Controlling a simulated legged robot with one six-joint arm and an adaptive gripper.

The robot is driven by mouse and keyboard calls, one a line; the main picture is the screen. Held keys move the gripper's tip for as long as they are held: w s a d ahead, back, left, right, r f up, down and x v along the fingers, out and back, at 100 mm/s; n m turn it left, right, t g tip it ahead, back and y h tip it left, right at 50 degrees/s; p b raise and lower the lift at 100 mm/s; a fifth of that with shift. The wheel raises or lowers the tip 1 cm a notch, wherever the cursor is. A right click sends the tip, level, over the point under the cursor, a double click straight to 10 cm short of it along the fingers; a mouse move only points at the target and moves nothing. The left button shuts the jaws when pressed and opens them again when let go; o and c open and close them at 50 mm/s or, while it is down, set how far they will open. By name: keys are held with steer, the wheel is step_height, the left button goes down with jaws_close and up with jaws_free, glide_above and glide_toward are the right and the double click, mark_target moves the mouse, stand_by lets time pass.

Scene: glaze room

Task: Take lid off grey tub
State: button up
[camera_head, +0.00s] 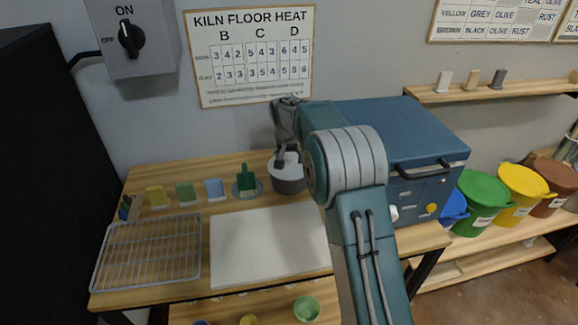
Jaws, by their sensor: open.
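The grey tub (289,187) stands on the wooden table, left of the blue kiln-like box. A light lid (285,171) with a dark knob sits on top of it. My gripper (283,158) is above the tub, right at the lid's knob, with its fingers pointing down. The fingers are small in view and partly merge with the knob, so I cannot tell whether they touch it. My arm hides part of the area right of the tub.
A white board (265,242) and a wire rack (148,252) lie in front. A green brush (246,180) stands on a round dish left of the tub, beside several coloured blocks. The blue box (400,130) stands close on the right. Coloured buckets (482,200) stand further right.

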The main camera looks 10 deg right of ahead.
mark_target(289, 156)
jaws_close()
steer(key=shift+r, duration=0.1)
steer(key=shift+r, duration=0.4)
step_height(289, 156, up, 2)
steer(key=shift+r, duration=0.2)
steer(key=s+a+r, duration=0.8)
steer(key=s+r, duration=0.1)
steer(key=s, duration=0.2)
steer(key=shift+a+r, duration=0.25)
steer(key=shift+r, duration=0.15)
